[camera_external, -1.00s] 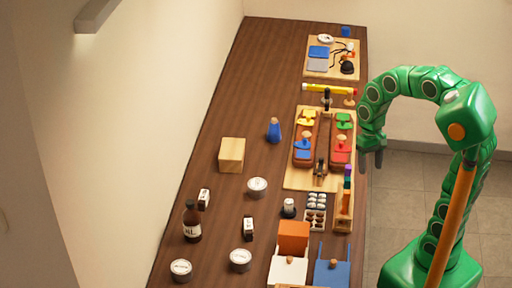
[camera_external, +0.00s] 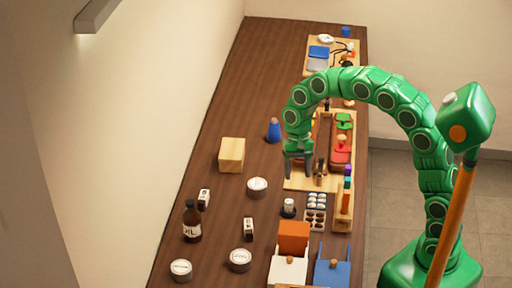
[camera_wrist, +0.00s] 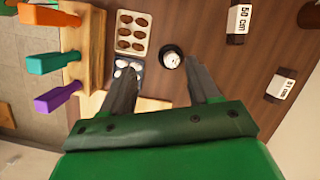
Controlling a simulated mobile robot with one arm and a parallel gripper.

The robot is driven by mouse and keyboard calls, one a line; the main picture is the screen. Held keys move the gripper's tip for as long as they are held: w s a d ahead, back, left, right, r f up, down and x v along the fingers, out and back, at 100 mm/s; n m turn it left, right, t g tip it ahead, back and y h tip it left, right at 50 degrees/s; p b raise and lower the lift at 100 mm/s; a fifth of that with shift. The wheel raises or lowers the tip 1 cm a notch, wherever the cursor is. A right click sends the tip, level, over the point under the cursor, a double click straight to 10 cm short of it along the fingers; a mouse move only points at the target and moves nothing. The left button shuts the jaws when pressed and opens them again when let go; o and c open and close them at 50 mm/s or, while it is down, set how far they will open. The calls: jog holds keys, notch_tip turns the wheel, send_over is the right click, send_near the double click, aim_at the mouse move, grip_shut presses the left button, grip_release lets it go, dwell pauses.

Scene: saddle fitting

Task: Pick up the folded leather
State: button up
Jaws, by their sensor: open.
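I cannot tell for certain which thing is the folded leather. An orange, flat-sided piece (camera_external: 293,234) stands near the front of the table, behind a white piece (camera_external: 288,269) and a blue piece (camera_external: 332,272); what they are made of is not clear. My gripper (camera_external: 299,172) is open and empty, pointing down above the table, farther back than the orange piece. In the wrist view my two fingers (camera_wrist: 158,65) are spread apart with nothing between them.
Below are a tray of brown ovals (camera_wrist: 133,33), a small black-based jar (camera_wrist: 171,58) and a wooden rack (camera_wrist: 93,50) with coloured handles. A brown bottle (camera_external: 192,222), round tins (camera_external: 257,186) and a wooden block (camera_external: 232,153) stand left. The table's far left is bare.

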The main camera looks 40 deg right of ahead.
jog(key=w+a+f, duration=0.4)
jog(key=a, duration=0.4)
jog(key=m+g, duration=0.1)
jog(key=m, duration=0.1)
send_near(248, 223)
jog(key=f, duration=0.2)
jog(key=shift+s+d+f+y, duration=0.1)
jog(key=shift+d+f+y, duration=0.2)
jog(key=shift+s+a+r+x, duration=0.1)
jog(key=shift+s+x, duration=0.05)
jog(key=shift+x, duration=1.15)
jog(key=shift+s+a+r+x, duration=0.1)
jog(key=shift+x, duration=1.2)
jog(key=shift+s+a+x, duration=0.1)
jog(key=shift+s+x, duration=0.05)
jog(key=shift+x, duration=1.15)
grip_shut()
